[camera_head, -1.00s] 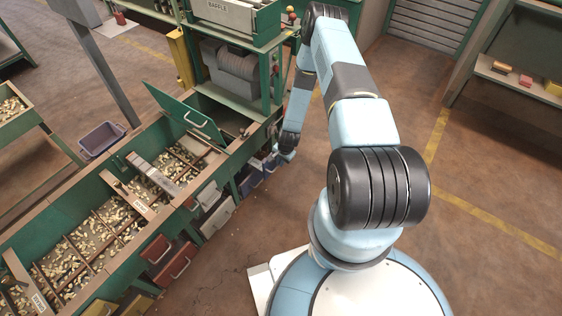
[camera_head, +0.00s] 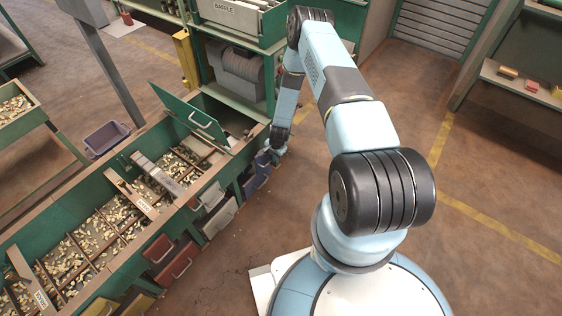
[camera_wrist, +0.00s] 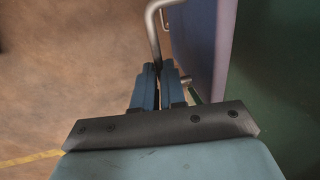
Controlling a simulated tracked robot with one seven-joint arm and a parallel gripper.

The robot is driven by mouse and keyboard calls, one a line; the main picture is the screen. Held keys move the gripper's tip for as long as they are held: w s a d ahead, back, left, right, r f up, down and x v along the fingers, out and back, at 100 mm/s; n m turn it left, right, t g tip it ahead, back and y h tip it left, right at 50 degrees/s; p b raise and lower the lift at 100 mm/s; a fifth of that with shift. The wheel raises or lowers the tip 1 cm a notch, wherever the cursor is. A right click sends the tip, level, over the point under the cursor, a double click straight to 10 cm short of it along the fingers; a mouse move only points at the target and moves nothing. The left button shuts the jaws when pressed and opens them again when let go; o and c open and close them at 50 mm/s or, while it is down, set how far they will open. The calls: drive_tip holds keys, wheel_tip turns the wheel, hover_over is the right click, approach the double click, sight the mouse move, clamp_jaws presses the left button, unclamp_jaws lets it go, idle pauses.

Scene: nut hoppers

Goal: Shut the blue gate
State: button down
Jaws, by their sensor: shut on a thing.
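The blue gate (camera_head: 258,174) is a blue-violet panel low on the front of the green hopper bench, at its far end. In the wrist view the gate (camera_wrist: 198,35) is seen nearly edge-on, beside a green wall. Its bent metal handle (camera_wrist: 151,28) runs down to my fingers. My gripper (camera_wrist: 158,82) is shut on this handle; the grip itself is partly hidden between the fingers. In the head view my gripper (camera_head: 271,153) is at the gate's upper right side and hides part of it. How far the gate stands open is hard to tell.
Grey (camera_head: 220,217) and red (camera_head: 180,262) gates with handles line the bench front to the left. A green lid (camera_head: 187,111) stands tilted up over the hopper.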

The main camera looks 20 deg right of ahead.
drive_tip(key=shift+w+a, duration=0.4)
drive_tip(key=shift+w, duration=0.35)
drive_tip(key=c, duration=1.2)
unclamp_jaws()
drive_tip(key=shift+s, duration=0.1)
wheel_tip(320, 180, up, 13)
drive_tip(key=s+d, duration=0.1)
drive_tip(key=s, duration=0.1)
drive_tip(key=shift+d+r, duration=0.2)
drive_tip(key=shift+d, duration=0.05)
drive_tip(key=shift+c, duration=0.2)
